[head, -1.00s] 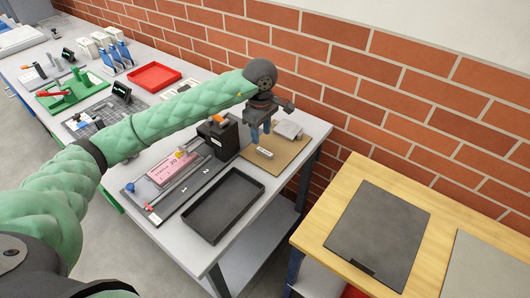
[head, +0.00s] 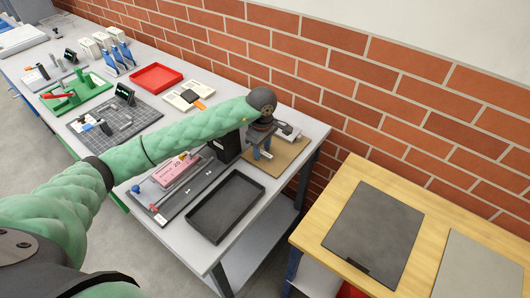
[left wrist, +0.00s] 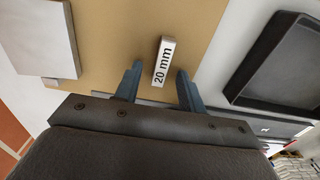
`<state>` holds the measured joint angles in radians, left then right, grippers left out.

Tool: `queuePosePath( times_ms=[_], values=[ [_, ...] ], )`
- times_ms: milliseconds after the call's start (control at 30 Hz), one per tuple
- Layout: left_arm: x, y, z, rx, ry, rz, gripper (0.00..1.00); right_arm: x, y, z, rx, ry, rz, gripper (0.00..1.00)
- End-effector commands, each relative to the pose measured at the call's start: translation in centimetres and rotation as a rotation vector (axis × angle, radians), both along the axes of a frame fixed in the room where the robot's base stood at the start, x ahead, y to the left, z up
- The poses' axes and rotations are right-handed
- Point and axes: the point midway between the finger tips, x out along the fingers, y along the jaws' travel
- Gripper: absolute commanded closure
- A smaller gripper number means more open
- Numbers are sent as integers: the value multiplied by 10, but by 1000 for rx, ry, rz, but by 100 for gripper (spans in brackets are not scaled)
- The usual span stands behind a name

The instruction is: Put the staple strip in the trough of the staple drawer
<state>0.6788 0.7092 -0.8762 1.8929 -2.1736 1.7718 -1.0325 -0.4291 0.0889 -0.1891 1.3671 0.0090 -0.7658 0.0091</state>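The staple strip (left wrist: 164,62) is a small pale bar marked "20 mm" lying on a tan mat (left wrist: 110,45). In the left wrist view it lies between the two blue fingers of my left gripper (left wrist: 158,78), with a gap on each side. In the head view the gripper (head: 262,154) is low over the mat and hides most of the strip. The gripper is open. A black upright block (head: 228,147) stands left of the mat, partly hidden by my arm. I cannot make out the staple drawer's trough. My right gripper is not in view.
A pale block (head: 287,131) lies on the same mat. A black tray (head: 217,236) is at the table's front. A dark base (head: 170,211) with a pink booklet (head: 179,170) lies left of it. A wooden table (head: 440,195) stands at the right, beyond a gap.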

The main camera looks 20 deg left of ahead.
Motion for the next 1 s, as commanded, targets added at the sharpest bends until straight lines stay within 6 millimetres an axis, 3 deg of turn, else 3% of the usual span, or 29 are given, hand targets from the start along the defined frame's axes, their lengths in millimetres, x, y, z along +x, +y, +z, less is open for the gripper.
queuePosePath(
  times_ms=[300,500,1000],
  values=[
    [0,0,-3,0,-1,0,60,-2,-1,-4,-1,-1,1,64],
    [0,0,-3,0,-1,0,99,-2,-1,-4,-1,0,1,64],
    [1,0,4,0,-3,0,100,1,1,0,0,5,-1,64]
  ],
)
